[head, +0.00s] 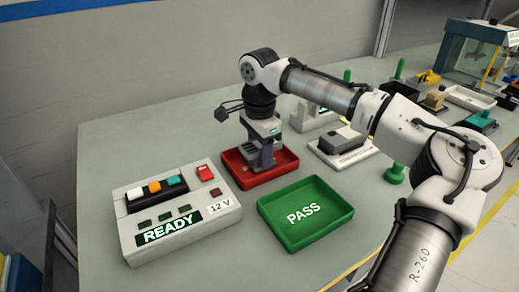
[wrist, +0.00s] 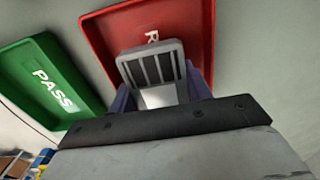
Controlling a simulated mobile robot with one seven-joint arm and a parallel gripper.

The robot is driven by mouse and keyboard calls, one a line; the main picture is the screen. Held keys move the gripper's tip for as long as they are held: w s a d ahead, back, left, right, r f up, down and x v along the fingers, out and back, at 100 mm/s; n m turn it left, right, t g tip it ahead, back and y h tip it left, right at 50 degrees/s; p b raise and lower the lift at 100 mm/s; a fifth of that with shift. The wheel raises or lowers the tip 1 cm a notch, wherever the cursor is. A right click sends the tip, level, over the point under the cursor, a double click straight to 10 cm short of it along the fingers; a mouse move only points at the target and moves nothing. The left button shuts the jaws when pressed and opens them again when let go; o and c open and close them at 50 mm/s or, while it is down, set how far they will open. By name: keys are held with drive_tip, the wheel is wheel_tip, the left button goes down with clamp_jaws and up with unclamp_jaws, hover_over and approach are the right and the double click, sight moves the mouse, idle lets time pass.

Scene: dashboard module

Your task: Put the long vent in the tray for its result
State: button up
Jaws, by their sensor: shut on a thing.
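My gripper (head: 262,160) points down over the red tray (head: 285,171) in the head view. In the wrist view its purple fingers (wrist: 160,88) are shut on the long vent (wrist: 152,64), a grey piece with dark slots. The vent is over the red tray (wrist: 97,32), whose label shows only a letter R. I cannot tell whether the vent touches the tray floor. In the head view the vent is mostly hidden by the gripper. The green tray (head: 330,212), marked PASS, lies in front of the red one and also shows in the wrist view (wrist: 28,68).
A white tester box (head: 175,208) with a READY display, coloured buttons and a 12 V label stands to the left. A white fixture with a grey block (head: 342,140) is behind to the right. A green knob (head: 394,173) stands near my arm. The table's left rear is clear.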

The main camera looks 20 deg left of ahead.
sight(259, 144)
drive_tip(key=shift+f, duration=0.15)
drive_tip(key=o, duration=1.1)
drive_tip(key=shift+c, duration=0.2)
wheel_tip(259, 144, up, 12)
drive_tip(key=shift+r, duration=0.2)
